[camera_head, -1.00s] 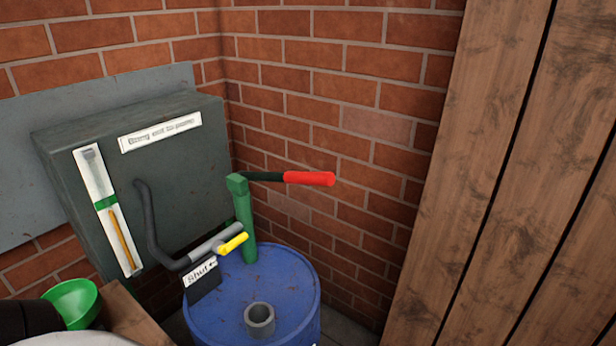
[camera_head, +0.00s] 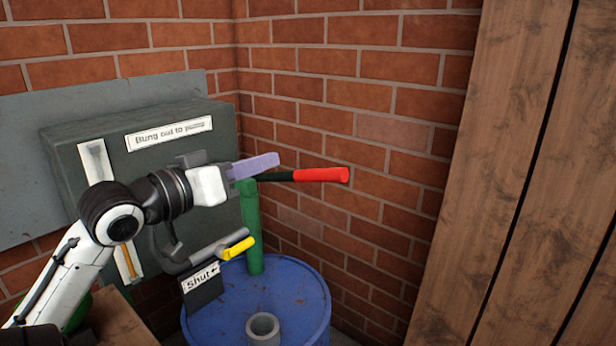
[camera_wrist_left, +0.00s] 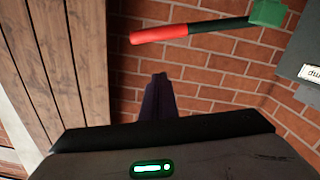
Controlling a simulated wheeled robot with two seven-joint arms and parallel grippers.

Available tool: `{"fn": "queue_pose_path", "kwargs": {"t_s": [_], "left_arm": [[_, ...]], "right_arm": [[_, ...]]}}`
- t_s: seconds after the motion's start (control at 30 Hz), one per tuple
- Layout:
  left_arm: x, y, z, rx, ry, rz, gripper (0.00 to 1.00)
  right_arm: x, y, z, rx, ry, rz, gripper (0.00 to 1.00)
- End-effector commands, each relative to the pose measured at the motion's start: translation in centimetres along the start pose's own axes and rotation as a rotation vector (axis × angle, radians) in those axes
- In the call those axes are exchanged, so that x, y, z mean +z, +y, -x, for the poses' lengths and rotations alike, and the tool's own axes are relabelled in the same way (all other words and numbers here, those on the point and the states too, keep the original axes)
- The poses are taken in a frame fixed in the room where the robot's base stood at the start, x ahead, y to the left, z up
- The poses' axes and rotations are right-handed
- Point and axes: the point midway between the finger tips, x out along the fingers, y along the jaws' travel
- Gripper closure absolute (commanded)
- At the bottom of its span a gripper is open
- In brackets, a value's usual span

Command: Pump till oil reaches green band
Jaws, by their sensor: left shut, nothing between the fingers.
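The green pump (camera_head: 251,225) stands on the blue drum (camera_head: 290,293), its lever ending in a red grip (camera_head: 321,175). The lever lies about level, pointing right. My left gripper (camera_head: 268,162) is shut and empty, just above the lever's dark inner part in the head view. In the left wrist view the fingers (camera_wrist_left: 158,98) show apart from the red grip (camera_wrist_left: 160,33). The white sight gauge (camera_head: 95,160) is on the grey tank (camera_head: 75,150); my arm hides its middle and green band. Its yellow oil column (camera_head: 130,262) shows low down. My right gripper is out of view.
A yellow-handled valve (camera_head: 238,247) sits on the pipe, above a "Shut" sign (camera_head: 202,283). An open grey bung hole (camera_head: 263,328) is on the drum top. Brick walls stand behind, and wooden boards (camera_head: 500,170) at right. A wooden edge (camera_head: 115,318) is lower left.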

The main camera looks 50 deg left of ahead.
Motion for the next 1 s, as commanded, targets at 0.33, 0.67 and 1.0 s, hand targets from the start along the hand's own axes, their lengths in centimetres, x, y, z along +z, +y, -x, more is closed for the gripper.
{"fn": "queue_pose_path", "kwargs": {"t_s": [0.33,0.67,1.0], "left_arm": [[-0.5,0.4,-4.5,0.007,0.005,-0.003,1.00],[0.8,0.2,-10.1,0.002,0.001,0.001,1.00],[3.5,0.2,-10.7,0.003,0.004,0.000,1.00]], "right_arm": [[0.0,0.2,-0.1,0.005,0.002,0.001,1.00],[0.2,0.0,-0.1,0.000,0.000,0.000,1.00],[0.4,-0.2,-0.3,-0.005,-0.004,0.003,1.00]]}}
